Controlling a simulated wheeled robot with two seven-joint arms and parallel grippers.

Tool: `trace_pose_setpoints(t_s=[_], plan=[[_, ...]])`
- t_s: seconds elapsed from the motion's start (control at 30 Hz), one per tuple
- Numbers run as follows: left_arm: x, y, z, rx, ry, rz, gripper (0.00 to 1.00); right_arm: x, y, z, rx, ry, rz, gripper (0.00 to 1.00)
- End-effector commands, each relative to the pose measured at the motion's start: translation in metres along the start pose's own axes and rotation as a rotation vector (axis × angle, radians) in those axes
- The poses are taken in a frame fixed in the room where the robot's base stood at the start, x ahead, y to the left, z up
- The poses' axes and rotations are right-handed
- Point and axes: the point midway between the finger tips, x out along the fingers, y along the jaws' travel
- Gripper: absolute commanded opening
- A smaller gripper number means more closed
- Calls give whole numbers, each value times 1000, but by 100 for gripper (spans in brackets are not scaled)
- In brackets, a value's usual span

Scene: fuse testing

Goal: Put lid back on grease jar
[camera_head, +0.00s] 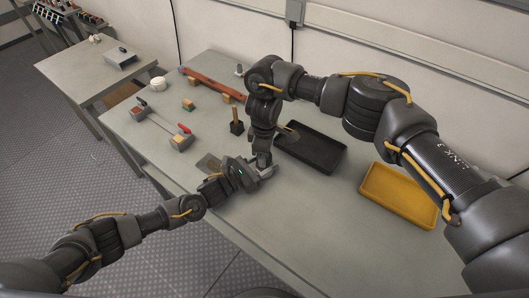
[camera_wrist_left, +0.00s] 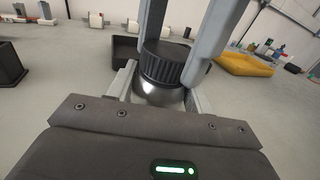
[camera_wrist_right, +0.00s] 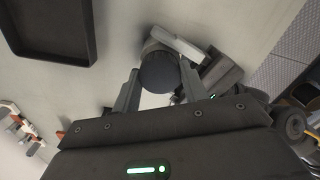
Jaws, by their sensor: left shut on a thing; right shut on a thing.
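The grease jar (camera_wrist_left: 160,92) has a shiny grey metal body and stands upright between the fingers of my left gripper (camera_wrist_left: 163,95), which is shut on it. The black ribbed lid (camera_wrist_left: 165,62) is on top of the jar, in line with it. My right gripper (camera_wrist_right: 158,82) comes down from above and is shut on the lid, whose dark round top (camera_wrist_right: 158,70) shows in the right wrist view. I cannot tell whether the lid is fully seated. In the head view my left gripper (camera_head: 262,173) and right gripper (camera_head: 263,160) meet and mostly hide the jar.
A black tray (camera_head: 325,162) with a tool in it lies just right of the grippers. A yellow tray (camera_head: 398,195) is further right. A black block with a stick (camera_head: 236,127), a flat plate (camera_head: 207,164) and a red-brown beam (camera_head: 213,84) lie left and behind. The front table area is clear.

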Motion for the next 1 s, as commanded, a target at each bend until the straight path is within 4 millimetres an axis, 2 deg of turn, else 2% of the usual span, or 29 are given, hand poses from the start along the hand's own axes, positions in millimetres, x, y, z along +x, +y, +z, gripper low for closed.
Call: trace_pose_setpoints(t_s=[0.13, 0.17, 0.3, 0.6, 0.9, 1.0], plan=[[0, 1, -1, 0, 2, 3, 0, 0, -1, 0, -8, -1, -3, 16], [0, 2, -1, 0, 2, 4, 0, 1, -1, 0, -9, -1, -3, 46], [0, 1, -1, 0, 2, 3, 0, 0, -1, 0, -10, -1, -3, 64], [0, 1, 0, 0, 2, 2, 0, -2, 0, 0, -11, 0, 0, 65], [0, 1, -1, 0, 2, 2, 0, -37, 0, 0, -13, 0, 2, 65], [0, 0, -1, 0, 2, 1, 0, -43, 0, 0, -11, -1, 0, 65]])
